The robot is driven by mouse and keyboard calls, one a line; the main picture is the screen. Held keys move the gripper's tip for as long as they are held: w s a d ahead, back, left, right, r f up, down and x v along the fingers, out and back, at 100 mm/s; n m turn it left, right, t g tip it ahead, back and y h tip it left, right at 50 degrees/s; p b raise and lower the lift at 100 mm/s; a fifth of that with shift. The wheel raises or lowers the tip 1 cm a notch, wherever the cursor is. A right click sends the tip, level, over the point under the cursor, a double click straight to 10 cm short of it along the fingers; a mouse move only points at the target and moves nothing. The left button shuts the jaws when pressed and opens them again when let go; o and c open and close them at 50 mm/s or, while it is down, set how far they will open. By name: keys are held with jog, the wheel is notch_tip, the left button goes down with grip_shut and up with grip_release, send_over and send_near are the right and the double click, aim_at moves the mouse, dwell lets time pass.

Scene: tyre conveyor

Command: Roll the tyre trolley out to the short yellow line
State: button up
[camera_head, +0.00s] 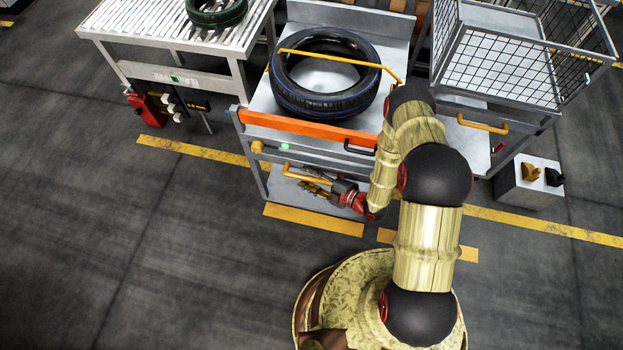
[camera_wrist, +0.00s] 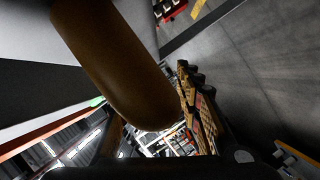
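The tyre trolley (camera_head: 262,100) is grey with an orange front edge and bears a black tyre (camera_head: 330,103) with a yellow bar across it. A yellow handle (camera_head: 308,175) sits low on its front; a thick brownish-yellow bar, likely this handle (camera_wrist: 110,65), looms close in the wrist view. My gripper (camera_head: 306,186) is at the trolley's front, just below the handle. Its fingers look apart; one patterned finger (camera_wrist: 197,105) shows right of the bar, the other is mostly hidden. A short yellow line (camera_head: 314,219) lies on the floor before the trolley.
A roller conveyor (camera_head: 150,28) with a green-marked tyre (camera_head: 216,12) stands left. A wire-cage trolley (camera_head: 505,65) stands right, near a small white box (camera_head: 530,185). A long yellow line (camera_head: 205,152) and another short yellow stripe (camera_head: 440,248) mark the floor. Floor at left is clear.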

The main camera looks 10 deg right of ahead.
jog(key=v, duration=1.2)
dwell(0.4)
jog(key=shift+n, duration=0.3)
